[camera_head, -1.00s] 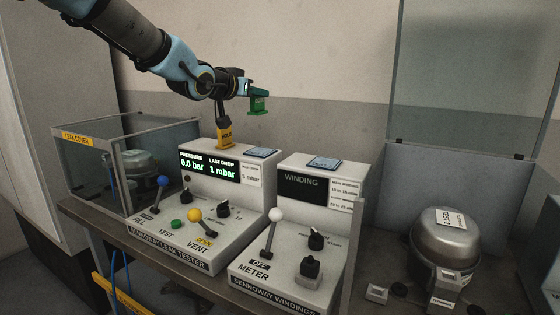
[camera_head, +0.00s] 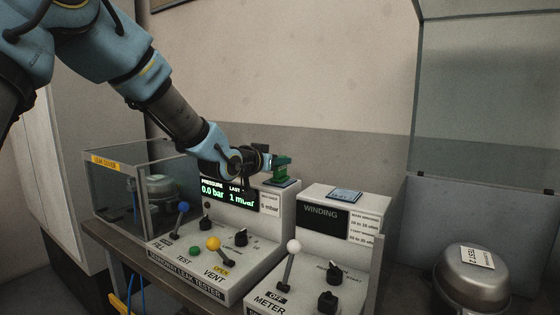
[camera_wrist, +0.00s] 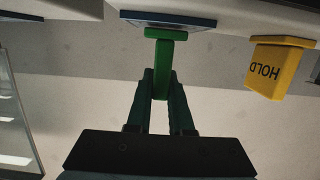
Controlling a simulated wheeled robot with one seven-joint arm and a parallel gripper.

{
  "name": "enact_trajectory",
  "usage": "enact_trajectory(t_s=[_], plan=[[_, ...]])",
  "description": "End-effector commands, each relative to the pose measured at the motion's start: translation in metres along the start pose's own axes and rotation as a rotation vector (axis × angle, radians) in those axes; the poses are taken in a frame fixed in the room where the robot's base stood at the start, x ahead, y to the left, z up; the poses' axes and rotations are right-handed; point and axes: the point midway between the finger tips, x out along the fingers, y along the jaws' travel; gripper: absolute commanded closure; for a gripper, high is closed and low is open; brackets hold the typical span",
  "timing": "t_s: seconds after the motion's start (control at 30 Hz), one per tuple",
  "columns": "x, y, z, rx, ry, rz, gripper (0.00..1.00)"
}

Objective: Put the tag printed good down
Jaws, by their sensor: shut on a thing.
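My gripper (camera_head: 270,163) is shut on a green tag (camera_head: 280,172) above the top of the leak tester. In the wrist view the fingers (camera_wrist: 162,84) grip the stem of the green tag (camera_wrist: 163,56). Its broad foot is right at a blue pad (camera_wrist: 150,19); I cannot tell whether they touch. No print on the green tag is readable. The pad shows in the head view (camera_head: 291,183) just under the tag. A yellow tag printed HOLD (camera_wrist: 278,75) stands beside it in the wrist view; my arm hides it in the head view.
The leak tester (camera_head: 190,270) has several levers and knobs on its front. The winding tester (camera_head: 313,196) stands to its right with another blue pad (camera_head: 345,194) on top. A glass leak cover (camera_head: 112,190) is at left, a compressor (camera_head: 470,275) at right.

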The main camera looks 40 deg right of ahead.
Motion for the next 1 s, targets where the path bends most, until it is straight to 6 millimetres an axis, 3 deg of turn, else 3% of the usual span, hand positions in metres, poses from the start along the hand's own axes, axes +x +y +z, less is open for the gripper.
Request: enact_trajectory(t_s=[0.17, 0.2, 0.43, 0.8, 1.0], plan=[[0.001, 0.0, 0.005, 0.0, 0.0, 0.0, 1.0], [0.001, 0.0, 0.003, 0.0, 0.0, 0.0, 0.77], [0.001, 0.0, 0.003, 0.0, -0.001, 0.0, 0.52], [-0.002, -0.001, -0.001, 0.0, 0.0, -0.001, 0.51], [-0.038, -0.002, 0.001, 0.003, -0.001, -0.004, 0.51]])
